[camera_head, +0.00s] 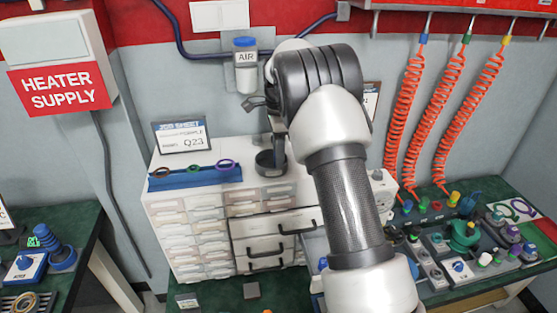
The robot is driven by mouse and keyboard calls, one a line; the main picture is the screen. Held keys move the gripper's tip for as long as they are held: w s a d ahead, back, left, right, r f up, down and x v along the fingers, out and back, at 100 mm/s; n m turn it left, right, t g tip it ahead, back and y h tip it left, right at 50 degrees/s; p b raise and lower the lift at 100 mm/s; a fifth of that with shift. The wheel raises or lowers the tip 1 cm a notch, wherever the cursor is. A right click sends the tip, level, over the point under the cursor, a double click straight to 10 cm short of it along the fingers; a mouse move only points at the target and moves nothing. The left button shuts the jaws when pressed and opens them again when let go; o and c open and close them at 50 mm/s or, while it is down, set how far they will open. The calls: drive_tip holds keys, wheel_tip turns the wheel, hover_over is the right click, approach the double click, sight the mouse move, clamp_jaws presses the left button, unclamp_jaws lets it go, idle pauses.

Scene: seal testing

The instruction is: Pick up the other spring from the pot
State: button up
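A small dark round pot (266,169) stands on top of the white drawer cabinet, left of my arm. My gripper (279,156) is mostly hidden behind my arm's wrist. A grey finger-like part of it points down at the pot's right side, at or inside the rim. I cannot tell whether its fingers are apart or holding anything. No spring can be made out in the pot; its inside is dark and too small to read.
The white drawer cabinet (188,222) carries a blue rack (196,177) with coloured rings and a job sheet sign (183,137). An AIR canister (245,68) hangs on the wall behind. Orange coiled hoses (404,120) and a crowded green bench (500,283) lie to the right.

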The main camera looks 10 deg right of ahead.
drive_tip(key=shift+c, duration=0.9)
